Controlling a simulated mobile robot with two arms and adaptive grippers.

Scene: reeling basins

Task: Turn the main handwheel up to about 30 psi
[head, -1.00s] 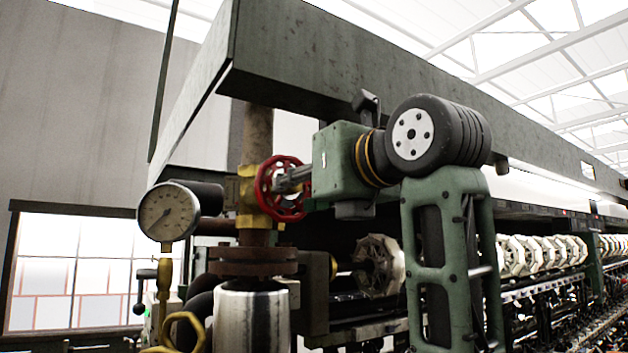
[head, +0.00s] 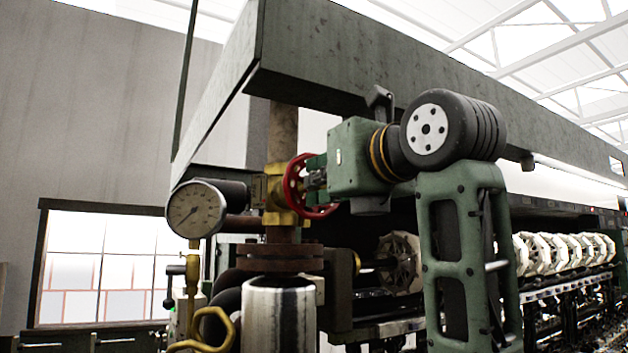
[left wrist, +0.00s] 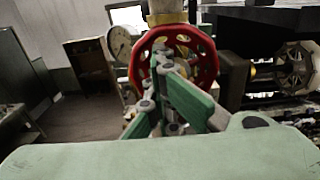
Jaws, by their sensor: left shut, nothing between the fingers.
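The red main handwheel (head: 290,190) sits on a brass valve on the vertical pipe. It fills the upper middle of the left wrist view (left wrist: 208,62). My left gripper (head: 308,182) is at the wheel's face, its green and grey fingers closed together and empty. In the left wrist view the fingertips (left wrist: 163,62) overlap the wheel's centre; whether they touch it I cannot tell. The round pressure gauge (head: 196,209) is left of the wheel, its needle pointing to the lower left; its numbers are too small to read. My right gripper is out of view.
A large grey beam (head: 340,60) runs above the wheel and arm. A row of pale reels (head: 560,250) extends to the right.

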